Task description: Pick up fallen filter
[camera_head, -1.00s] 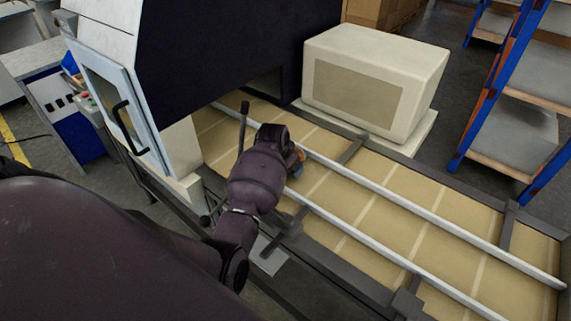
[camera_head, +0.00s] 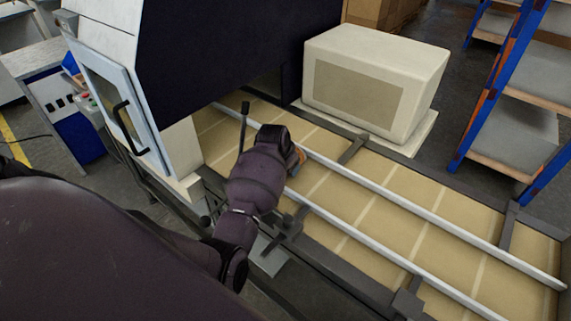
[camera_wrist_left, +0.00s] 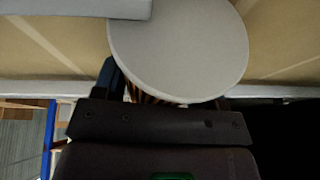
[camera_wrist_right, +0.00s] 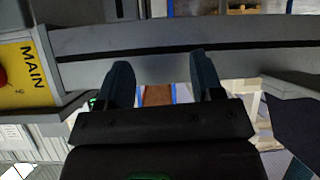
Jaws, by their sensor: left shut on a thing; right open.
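The filter (camera_wrist_left: 180,50) fills the upper middle of the left wrist view, showing its round light-grey end cap. A sliver of brownish pleated body shows under the cap's lower edge. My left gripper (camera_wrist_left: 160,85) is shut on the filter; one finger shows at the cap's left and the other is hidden. In the head view my left arm reaches over the conveyor, with its gripper and the filter mostly hidden behind the wrist. My right gripper (camera_wrist_right: 160,78) is open and empty in the right wrist view, in front of a grey beam.
The conveyor (camera_head: 400,193) has a tan bed and two pale guide rails (camera_head: 430,213). A dark machine housing (camera_head: 235,45) and its glazed door (camera_head: 112,95) stand at left. A cream box (camera_head: 375,80) sits behind. A yellow MAIN panel (camera_wrist_right: 22,75) is left of my right gripper.

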